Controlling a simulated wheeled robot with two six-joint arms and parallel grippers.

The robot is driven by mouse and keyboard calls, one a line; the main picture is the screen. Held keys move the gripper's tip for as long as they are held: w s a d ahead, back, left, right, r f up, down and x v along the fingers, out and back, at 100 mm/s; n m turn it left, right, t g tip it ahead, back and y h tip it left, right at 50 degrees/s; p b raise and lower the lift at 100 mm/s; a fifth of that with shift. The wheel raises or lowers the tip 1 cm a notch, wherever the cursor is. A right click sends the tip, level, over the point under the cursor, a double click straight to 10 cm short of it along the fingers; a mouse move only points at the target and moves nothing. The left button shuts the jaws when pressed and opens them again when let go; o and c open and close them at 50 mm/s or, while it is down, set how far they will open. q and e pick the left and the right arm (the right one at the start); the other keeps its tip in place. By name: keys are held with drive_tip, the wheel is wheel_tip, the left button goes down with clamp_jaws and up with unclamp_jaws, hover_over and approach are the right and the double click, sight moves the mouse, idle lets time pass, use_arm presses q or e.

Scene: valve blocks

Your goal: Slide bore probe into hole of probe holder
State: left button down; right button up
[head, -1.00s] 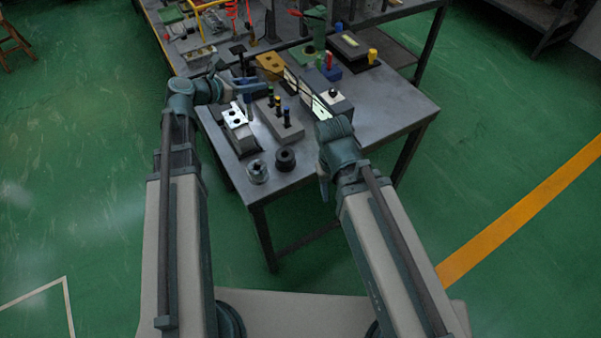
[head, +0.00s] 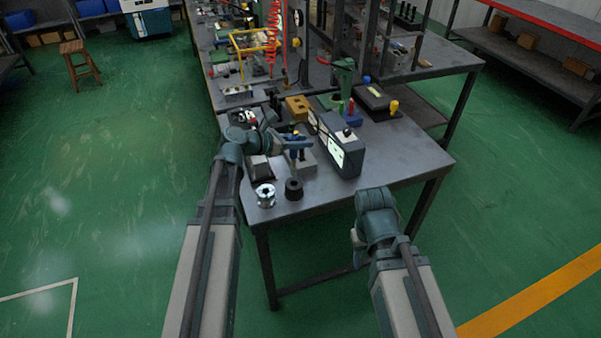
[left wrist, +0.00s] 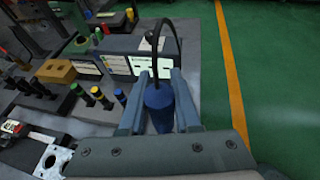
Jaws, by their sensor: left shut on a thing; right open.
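My left gripper (head: 303,144) is shut on the bore probe, a blue cylinder (left wrist: 158,105) with a black cable rising from its top. In the left wrist view the probe stands between the fingers, near the grey gauge box. In the head view the gripper hangs over the block of coloured pegs and partly covers the probe (head: 294,154). The probe's lower end is hidden in the wrist view. An ochre block with holes (head: 298,106), also in the wrist view (left wrist: 57,71), may be the probe holder; I cannot tell. My right gripper (head: 358,245) is open, off the table's front edge.
The gauge box with white displays (head: 337,150) stands right of my left gripper. Several coloured-top pegs (left wrist: 97,93) stand nearby. The table's right part (head: 410,155) is clear.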

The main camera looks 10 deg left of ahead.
use_arm(q)
drive_tip(key=shift+f+b, duration=3.3)
drive_tip(key=shift+f, duration=0.6)
drive_tip(key=shift+f, duration=0.25)
drive_tip(key=c, duration=0.6)
unclamp_jaws()
drive_tip(key=shift+r, duration=0.1)
